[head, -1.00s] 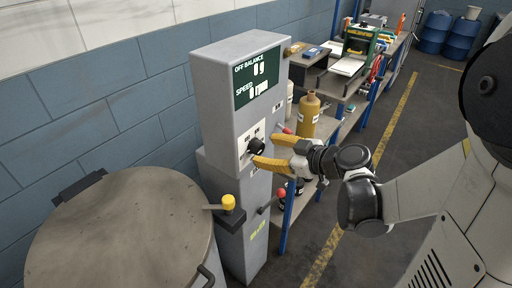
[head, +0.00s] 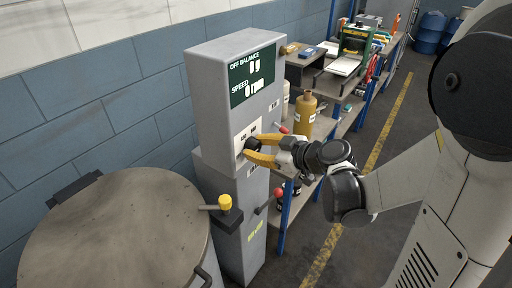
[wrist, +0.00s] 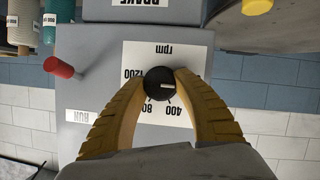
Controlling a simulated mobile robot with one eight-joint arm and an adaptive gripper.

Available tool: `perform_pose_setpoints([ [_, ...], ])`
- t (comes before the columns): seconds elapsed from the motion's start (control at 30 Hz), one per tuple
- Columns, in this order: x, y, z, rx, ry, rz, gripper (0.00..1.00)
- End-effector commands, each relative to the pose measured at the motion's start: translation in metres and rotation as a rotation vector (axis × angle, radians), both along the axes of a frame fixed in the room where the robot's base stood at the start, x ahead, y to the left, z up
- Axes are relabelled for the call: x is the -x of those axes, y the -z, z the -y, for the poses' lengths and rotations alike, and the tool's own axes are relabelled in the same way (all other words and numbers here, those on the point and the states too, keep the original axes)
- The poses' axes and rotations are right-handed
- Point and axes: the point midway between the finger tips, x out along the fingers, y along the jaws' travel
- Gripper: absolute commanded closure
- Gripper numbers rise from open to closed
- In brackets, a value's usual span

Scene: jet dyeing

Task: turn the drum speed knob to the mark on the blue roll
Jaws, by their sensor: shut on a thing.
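The black drum speed knob (wrist: 160,84) sits on a white rpm plate (wrist: 170,55) on the grey control cabinet. In the wrist view the plate is upside down, with 400, 800 and 1200 marks around the knob. The knob's white pointer line points right in that view. My gripper (head: 256,149) is shut on the knob, one yellow finger on each side.
A red-tipped lever (wrist: 59,67) sticks out near the plate. The cabinet's green display (head: 253,75) shows off balance and speed. A yellow-knobbed lever (head: 224,202) and a large round vessel (head: 115,235) stand at lower left.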

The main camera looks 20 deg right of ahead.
Motion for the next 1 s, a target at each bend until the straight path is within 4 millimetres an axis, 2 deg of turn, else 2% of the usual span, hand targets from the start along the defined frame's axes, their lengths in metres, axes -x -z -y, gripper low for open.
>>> perform_pose_setpoints([
  [0.37, -0.0004, 0.0005, 0.0006, -0.089, 0.000, -0.066, 0.95],
  [1.0, -0.0012, 0.0021, 0.0016, -0.550, -0.001, -0.401, 0.95],
])
